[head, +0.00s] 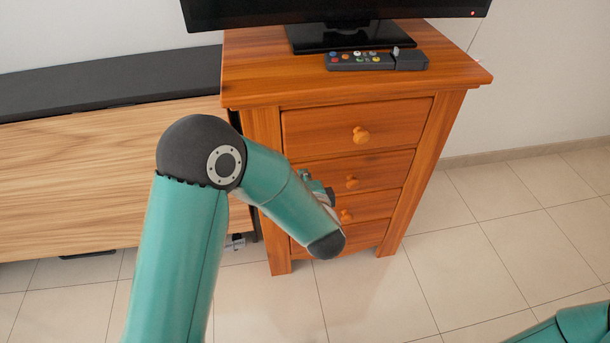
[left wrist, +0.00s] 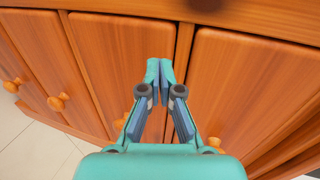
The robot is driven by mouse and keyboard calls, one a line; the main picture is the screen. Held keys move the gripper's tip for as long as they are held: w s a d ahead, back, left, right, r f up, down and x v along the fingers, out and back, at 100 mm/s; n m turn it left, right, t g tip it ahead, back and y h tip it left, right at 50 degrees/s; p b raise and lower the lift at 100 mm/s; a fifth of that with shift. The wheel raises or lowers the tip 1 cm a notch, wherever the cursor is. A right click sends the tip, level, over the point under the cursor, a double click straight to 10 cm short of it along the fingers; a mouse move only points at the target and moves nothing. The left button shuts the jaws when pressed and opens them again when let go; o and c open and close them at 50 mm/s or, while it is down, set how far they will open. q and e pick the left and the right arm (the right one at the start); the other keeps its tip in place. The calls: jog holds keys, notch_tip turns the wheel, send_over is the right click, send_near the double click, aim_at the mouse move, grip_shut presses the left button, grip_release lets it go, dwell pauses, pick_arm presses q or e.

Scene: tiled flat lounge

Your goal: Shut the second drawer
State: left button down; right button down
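The wooden dresser (head: 450,75) has a column of drawers with round knobs. The second drawer (head: 385,171), with its knob (head: 352,182), looks flush or nearly flush with its frame; I cannot tell if a small gap is left. My left gripper (head: 318,188) is in front of the drawers, mostly hidden behind my left forearm. In the left wrist view, my left gripper (left wrist: 160,72) has its fingertips together, holding nothing, at the second drawer's front (left wrist: 110,50) near the divider; contact is unclear. My right gripper is out of view.
The top drawer (head: 310,130) looks shut. A remote control (head: 375,61) and a television stand (head: 345,37) are on the dresser. A low wooden cabinet (head: 80,160) stands to the left. The tiled floor (head: 470,240) to the right is clear.

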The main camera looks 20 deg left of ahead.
pick_arm(q)
jog(key=p+v, duration=0.3)
jog(key=v, duration=0.9)
jog(key=s+a+f+n+g+y, duration=0.1)
jog(key=s+a+f+g, duration=0.15)
jog(key=a+f, duration=0.55)
notch_tip(320, 180, down, 9)
jog(key=s+a+n+g+h, duration=0.1)
jog(key=a+n+g+h, duration=0.1)
jog(key=h, duration=0.2)
jog(key=s+d+f+n+g+h, duration=0.4)
jog(key=s+d+n+h, duration=0.1)
jog(key=s+d, duration=0.2)
jog(key=s+d+f+n+g+h, duration=0.3)
jog(key=s+d+f+n+h, duration=0.15)
jog(key=s+d, duration=0.25)
notch_tip(320, 180, up, 25)
jog(key=p, duration=2.5)
jog(key=shift+n, duration=0.35)
jog(key=shift+d, duration=0.15)
